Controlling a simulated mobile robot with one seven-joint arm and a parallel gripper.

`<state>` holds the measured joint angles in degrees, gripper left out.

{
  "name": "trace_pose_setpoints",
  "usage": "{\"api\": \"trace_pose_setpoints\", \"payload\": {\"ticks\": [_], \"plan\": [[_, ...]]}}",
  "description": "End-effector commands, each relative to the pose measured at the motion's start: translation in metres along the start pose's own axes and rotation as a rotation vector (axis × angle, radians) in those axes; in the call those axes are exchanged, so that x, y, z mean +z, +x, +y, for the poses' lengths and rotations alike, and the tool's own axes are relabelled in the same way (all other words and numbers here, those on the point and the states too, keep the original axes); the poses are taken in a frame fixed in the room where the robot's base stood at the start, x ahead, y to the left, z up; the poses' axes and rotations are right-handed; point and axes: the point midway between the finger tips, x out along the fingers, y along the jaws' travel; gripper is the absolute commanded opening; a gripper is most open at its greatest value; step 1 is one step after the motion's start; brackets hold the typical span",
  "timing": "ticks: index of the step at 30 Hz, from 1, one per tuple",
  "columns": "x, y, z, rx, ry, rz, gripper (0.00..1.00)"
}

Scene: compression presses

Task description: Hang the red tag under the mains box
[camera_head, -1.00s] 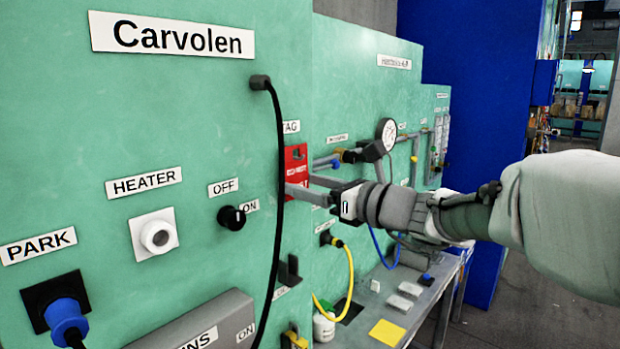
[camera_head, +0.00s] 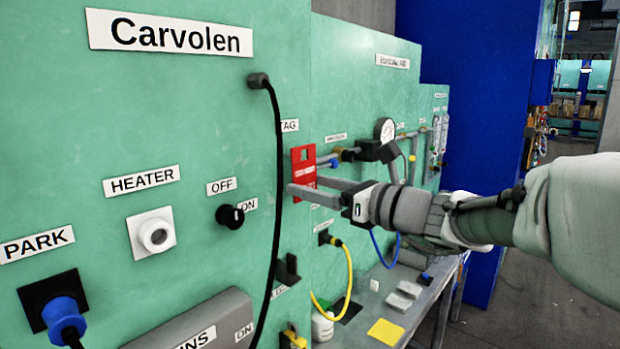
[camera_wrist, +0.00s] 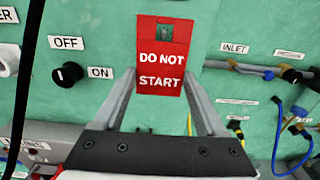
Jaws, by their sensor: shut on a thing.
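The red tag (camera_head: 303,170) is upright between the fingers of my gripper (camera_head: 302,188), in front of the green panel. In the wrist view the red tag (camera_wrist: 161,62) reads "DO NOT START" and has a square hole near its top. My gripper (camera_wrist: 161,88) is shut on its lower side edges. The mains box (camera_head: 205,322) is the grey box at the bottom of the head view, its label partly cut off. The tag is up and to the right of this box. A small dark bracket (camera_head: 288,270) sits on the panel right of the box.
A black cable (camera_head: 277,200) hangs down the panel between the tag and the switch (camera_head: 230,216). A grey bench (camera_head: 410,300) carries small items and a yellow square.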

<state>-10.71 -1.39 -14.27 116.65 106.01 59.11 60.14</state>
Motion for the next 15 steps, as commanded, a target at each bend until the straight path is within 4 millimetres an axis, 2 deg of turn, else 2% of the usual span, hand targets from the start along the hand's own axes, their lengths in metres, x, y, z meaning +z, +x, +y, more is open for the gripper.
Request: {"api": "trace_pose_setpoints", "payload": {"ticks": [15], "plan": [[0.000, -0.016, 0.000, 0.000, -0.001, -0.001, 0.43]]}}
